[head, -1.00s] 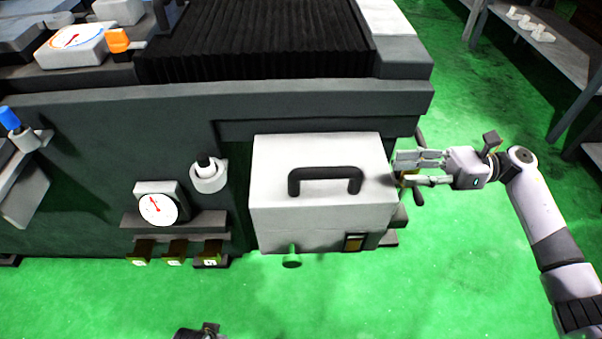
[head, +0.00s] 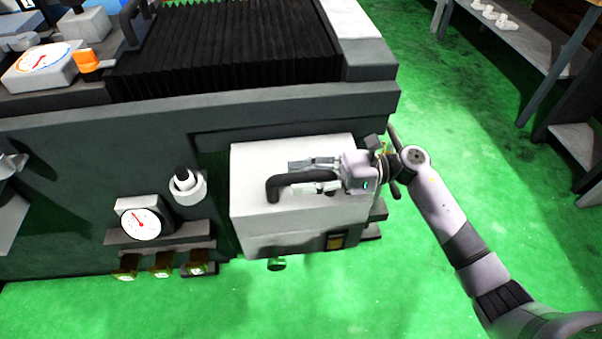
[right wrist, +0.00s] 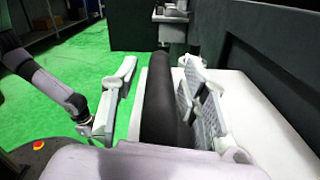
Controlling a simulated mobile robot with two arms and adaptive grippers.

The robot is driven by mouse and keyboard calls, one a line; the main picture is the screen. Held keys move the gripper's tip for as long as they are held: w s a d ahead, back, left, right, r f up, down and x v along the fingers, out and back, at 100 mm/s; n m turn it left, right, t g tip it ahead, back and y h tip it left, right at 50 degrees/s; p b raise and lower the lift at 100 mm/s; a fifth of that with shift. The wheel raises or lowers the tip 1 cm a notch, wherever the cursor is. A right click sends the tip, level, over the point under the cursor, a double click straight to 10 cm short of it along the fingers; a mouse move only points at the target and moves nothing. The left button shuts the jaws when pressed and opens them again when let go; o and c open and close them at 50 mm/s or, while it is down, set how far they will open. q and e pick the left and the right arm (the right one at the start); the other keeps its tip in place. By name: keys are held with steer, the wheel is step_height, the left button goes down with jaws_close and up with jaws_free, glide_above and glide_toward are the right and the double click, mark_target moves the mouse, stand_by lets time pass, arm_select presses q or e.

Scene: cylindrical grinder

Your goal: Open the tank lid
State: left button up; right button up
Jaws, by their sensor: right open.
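The tank (head: 290,236) is a white box at the front of the machine. Its flat white lid (head: 250,160) carries a black bar handle (head: 273,188). My right gripper (head: 302,176) is open over the lid, with its fingers along the two sides of the handle's bar. In the right wrist view the dark bar (right wrist: 160,105) runs between the two spread fingers (right wrist: 158,75). A gap shows on the left finger's side; contact on the right side cannot be told. The handle's right end is hidden by my gripper. One of my arms shows at the left of the wrist view, its gripper unclear.
The grinder body (head: 90,190) stands behind and left of the tank. A gauge (head: 141,223), a white knob (head: 187,187) and several yellow-marked switches (head: 162,268) are left of it. A grey shelf (head: 520,45) stands at the upper right. Green floor is free between.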

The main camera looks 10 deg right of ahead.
steer(key=shift+a, duration=0.3)
steer(key=shift+c, duration=0.5)
jaws_close()
